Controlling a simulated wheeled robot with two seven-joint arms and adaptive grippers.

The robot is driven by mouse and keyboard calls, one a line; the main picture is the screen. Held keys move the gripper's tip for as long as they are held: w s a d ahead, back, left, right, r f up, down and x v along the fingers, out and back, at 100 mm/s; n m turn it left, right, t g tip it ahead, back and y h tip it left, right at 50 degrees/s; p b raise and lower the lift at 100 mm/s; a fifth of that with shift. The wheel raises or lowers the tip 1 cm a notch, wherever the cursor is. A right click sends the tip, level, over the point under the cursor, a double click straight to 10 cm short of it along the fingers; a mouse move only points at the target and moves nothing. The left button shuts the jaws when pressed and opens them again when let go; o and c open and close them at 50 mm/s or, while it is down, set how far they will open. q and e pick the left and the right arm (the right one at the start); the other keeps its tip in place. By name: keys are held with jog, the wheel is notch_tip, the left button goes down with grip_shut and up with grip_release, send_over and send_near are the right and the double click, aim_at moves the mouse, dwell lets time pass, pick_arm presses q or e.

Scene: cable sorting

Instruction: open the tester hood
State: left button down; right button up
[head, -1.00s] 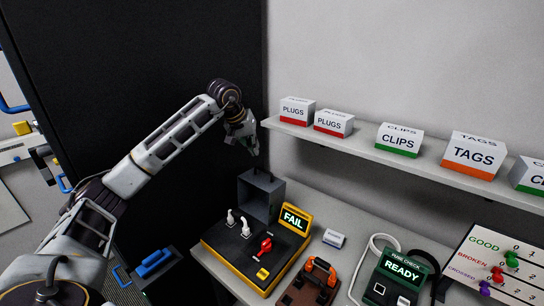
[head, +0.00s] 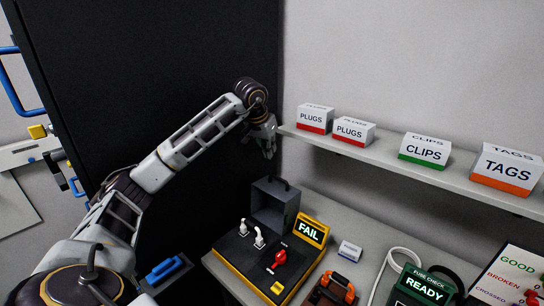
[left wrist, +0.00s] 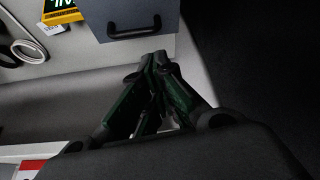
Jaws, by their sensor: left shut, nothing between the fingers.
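The tester (head: 240,262) is a black panel with a yellow edge, white plugs, a red lever (head: 279,259) and a display reading FAIL (head: 311,231). Its grey hood (head: 275,207) stands raised at the tester's back, hollow side showing, with the plugs uncovered. The hood's dark handle is at its top edge and shows in the left wrist view (left wrist: 134,32). My left gripper (head: 269,156) is shut and empty, a little above the handle and apart from it. Its fingers also show in the left wrist view (left wrist: 158,62). My right gripper is in neither view.
A shelf (head: 383,160) with boxes of plugs, clips and tags runs along the wall, close to the right of my left gripper. A black panel stands behind my left arm. A fuse checker (head: 424,286) and an orange-handled tool (head: 337,286) lie right of the tester.

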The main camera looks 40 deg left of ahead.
pick_arm(q)
jog(key=p, duration=0.1)
send_over(275, 180)
notch_tip(275, 180, down, 7)
jog(key=shift+s+f, duration=0.15)
jog(key=shift+f, duration=0.05)
jog(key=shift+w+f, duration=0.3)
jog(key=shift+f, duration=0.35)
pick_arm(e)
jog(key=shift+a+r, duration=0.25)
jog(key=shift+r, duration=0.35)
pick_arm(q)
jog(key=shift+a, duration=0.1)
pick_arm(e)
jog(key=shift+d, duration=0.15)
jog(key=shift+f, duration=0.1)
